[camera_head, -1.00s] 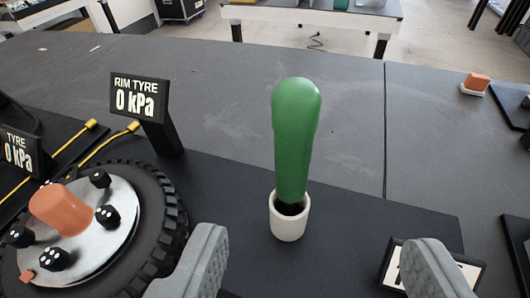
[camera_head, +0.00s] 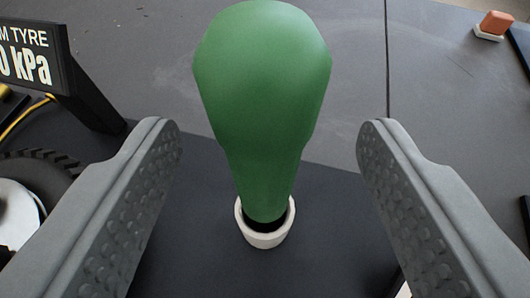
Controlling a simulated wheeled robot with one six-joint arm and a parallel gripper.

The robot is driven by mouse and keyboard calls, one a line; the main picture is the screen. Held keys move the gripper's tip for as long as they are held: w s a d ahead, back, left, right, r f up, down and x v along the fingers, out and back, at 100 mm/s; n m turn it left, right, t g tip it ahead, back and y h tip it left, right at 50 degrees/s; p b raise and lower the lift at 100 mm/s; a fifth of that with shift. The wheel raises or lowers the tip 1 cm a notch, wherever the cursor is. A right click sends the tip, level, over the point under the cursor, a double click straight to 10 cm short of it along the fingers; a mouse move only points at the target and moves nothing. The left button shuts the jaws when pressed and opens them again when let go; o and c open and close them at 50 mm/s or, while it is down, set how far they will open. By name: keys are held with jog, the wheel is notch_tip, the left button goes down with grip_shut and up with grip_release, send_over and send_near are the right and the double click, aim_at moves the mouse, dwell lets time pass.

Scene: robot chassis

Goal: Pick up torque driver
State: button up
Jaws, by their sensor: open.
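The torque driver (camera_head: 262,110) has a green handle and stands upright in a small white cup holder (camera_head: 265,238) on a dark mat. Its lower end is hidden inside the holder. My gripper (camera_head: 268,135) is open, with one grey textured finger on each side of the green handle. Neither finger touches the handle, and there is a gap on both sides.
A tyre pressure display (camera_head: 35,60) stands at the upper left, with part of a wheel (camera_head: 20,215) below it. An orange block on a white base (camera_head: 494,25) is at the upper right. The grey table (camera_head: 345,80) behind the driver is clear.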

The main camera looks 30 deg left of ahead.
jog(key=shift+f+x, duration=0.15)
jog(key=shift+x, duration=1)
jog(key=shift+f+x, duration=0.15)
jog(key=shift+x, duration=1)
jog(key=shift+w+a+f, duration=0.25)
jog(key=shift+w+a, duration=0.15)
jog(key=c, duration=1.2)
jog(key=shift+o, duration=0.2)
jog(key=shift+r, duration=0.1)
notch_tip(320, 180, up, 19)
